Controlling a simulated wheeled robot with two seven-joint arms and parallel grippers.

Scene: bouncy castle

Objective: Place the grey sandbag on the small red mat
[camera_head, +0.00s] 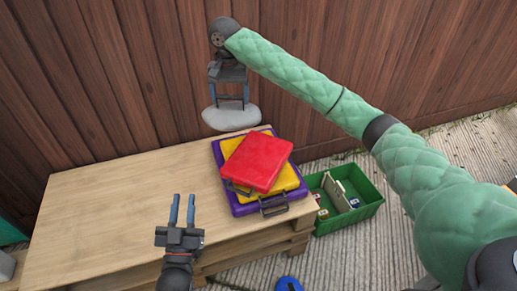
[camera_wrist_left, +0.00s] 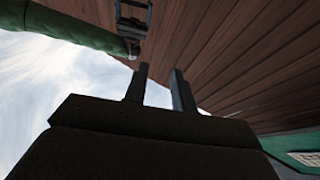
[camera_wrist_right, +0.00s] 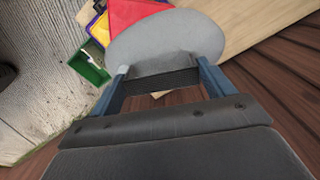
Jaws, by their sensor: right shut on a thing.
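The grey sandbag (camera_head: 231,117) is a flat, rounded bag. My right gripper (camera_head: 230,101) is shut on it and holds it near the fence, behind the stacked mats. The sandbag (camera_wrist_right: 165,42) also fills the space between the fingers of the right gripper (camera_wrist_right: 161,82) in the right wrist view. The small red mat (camera_head: 258,161) lies tilted on top of a yellow mat (camera_head: 288,181) and a larger purple mat (camera_head: 244,207). Part of the red mat (camera_wrist_right: 133,13) shows beyond the sandbag in the right wrist view. My left gripper (camera_head: 183,208) is open and empty over the table front.
The mats lie at the right end of a wooden table (camera_head: 110,215); its left part is bare. A green crate (camera_head: 350,217) with small items stands on the ground to the right. A wooden fence (camera_head: 150,75) rises behind. A blue object (camera_head: 288,284) lies at the bottom edge.

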